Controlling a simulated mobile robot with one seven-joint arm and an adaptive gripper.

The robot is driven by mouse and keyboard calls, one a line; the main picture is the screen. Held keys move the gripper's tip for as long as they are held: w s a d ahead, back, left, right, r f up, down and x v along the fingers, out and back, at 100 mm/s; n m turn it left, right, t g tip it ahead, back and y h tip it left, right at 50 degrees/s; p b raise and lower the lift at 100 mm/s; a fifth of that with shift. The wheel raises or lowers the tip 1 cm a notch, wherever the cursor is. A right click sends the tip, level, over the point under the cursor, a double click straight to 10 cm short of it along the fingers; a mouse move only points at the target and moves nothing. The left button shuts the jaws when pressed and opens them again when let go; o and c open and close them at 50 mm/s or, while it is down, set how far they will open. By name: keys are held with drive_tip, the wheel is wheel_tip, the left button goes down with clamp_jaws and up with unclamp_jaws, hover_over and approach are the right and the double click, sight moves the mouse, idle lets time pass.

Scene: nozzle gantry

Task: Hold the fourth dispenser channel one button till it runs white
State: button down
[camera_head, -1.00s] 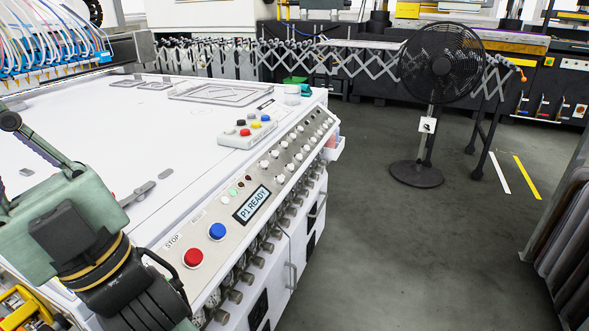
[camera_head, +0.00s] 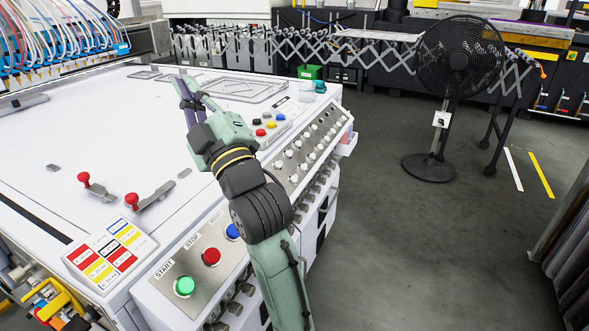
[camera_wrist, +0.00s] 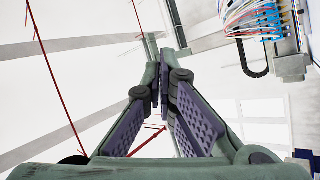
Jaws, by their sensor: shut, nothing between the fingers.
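My gripper (camera_head: 188,95) is raised over the white machine (camera_head: 100,130), its fingers pointing up and away, shut and empty. In the wrist view the purple-padded fingers (camera_wrist: 162,85) meet at their tips, with ceiling and red lines behind. I cannot tell which control is the fourth dispenser's channel one button. Rows of white knobs (camera_head: 300,155) line the sloped panel. My arm hides the panel's display.
A green START button (camera_head: 184,287), a red STOP button (camera_head: 211,256) and a blue button (camera_head: 232,231) are at the near panel end. A colour card (camera_head: 110,250) and red-knobbed levers (camera_head: 132,200) lie left. A fan (camera_head: 458,60) stands on open floor.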

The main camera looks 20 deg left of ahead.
drive_tip(key=w+d+f+n+h+p, duration=0.1)
drive_tip(key=w+d+f+h, duration=0.15)
drive_tip(key=w, duration=0.25)
drive_tip(key=w+d+f+n+h+p, duration=0.1)
drive_tip(key=w+d+f+h, duration=0.15)
drive_tip(key=w, duration=0.35)
drive_tip(key=n+g+h+p, duration=0.1)
drive_tip(key=n+h+p, duration=0.2)
drive_tip(key=h, duration=0.1)
hover_over(293, 180)
drive_tip(key=d, duration=0.4)
wheel_tip(293, 180, down, 8)
drive_tip(key=d+f, duration=0.1)
drive_tip(key=d+f+n+g+h, duration=0.1)
drive_tip(key=d, duration=0.1)
drive_tip(key=d+f+n, duration=0.1)
drive_tip(key=shift+w+d+f+g+h, duration=0.25)
drive_tip(key=shift+w+f+g+h, duration=0.05)
drive_tip(key=shift+w+f, duration=0.1)
drive_tip(key=a+f+b, duration=0.4)
drive_tip(key=a+f, duration=0.1)
drive_tip(key=f, duration=0.2)
drive_tip(key=shift+a+f, duration=0.1)
drive_tip(key=shift+f, duration=0.05)
